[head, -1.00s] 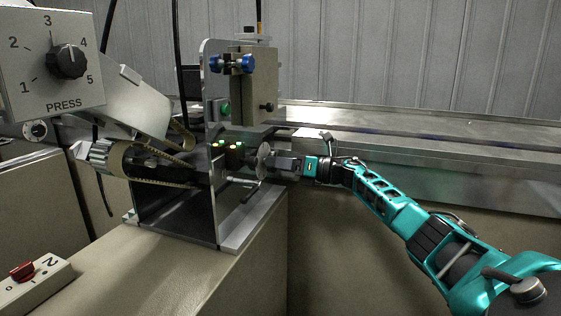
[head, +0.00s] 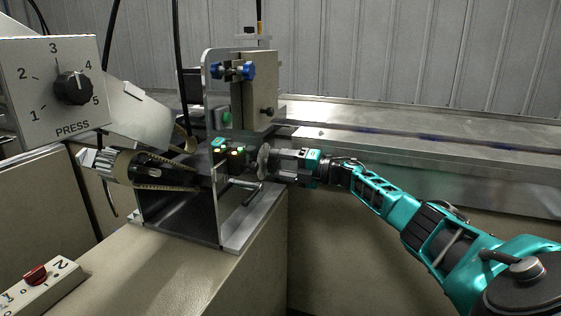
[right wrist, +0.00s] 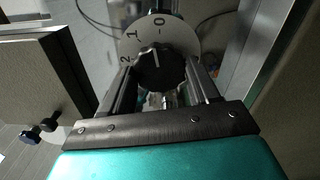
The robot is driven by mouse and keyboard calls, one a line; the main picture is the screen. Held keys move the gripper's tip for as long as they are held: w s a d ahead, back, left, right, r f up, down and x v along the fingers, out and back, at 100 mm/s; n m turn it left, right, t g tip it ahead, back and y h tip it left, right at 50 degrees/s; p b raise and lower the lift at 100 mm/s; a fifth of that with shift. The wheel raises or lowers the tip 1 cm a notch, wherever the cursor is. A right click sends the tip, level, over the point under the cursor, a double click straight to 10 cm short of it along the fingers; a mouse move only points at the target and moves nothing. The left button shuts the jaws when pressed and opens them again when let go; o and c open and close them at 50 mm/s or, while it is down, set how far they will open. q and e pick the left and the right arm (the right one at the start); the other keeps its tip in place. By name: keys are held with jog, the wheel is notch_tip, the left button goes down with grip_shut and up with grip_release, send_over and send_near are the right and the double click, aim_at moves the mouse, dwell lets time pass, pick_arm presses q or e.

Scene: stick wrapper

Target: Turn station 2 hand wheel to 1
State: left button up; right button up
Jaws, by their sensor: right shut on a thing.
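The hand wheel is a black ribbed knob (right wrist: 162,72) in front of a pale round dial (right wrist: 184,34) marked 0, 1 and 2. A white line on the knob points up the picture, near 0 and slightly toward 1; its exact reading is hard to tell. In the head view the dial (head: 263,161) shows nearly edge-on at the machine's right side, and the knob is mostly hidden by my fingers. My right gripper (head: 280,163) is shut on the knob, with one finger on each side in the right wrist view (right wrist: 160,85). My left gripper is out of view.
A PRESS dial box (head: 50,88) is at upper left, and a box marked 2 with a red switch (head: 36,274) at lower left.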

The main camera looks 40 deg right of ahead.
jog(key=shift+m+p, duration=0.35)
jog(key=shift+m, duration=0.85)
jog(key=o, duration=1.1)
jog(key=shift+c, duration=0.2)
jog(key=p+v, duration=0.2)
jog(key=v, duration=1.1)
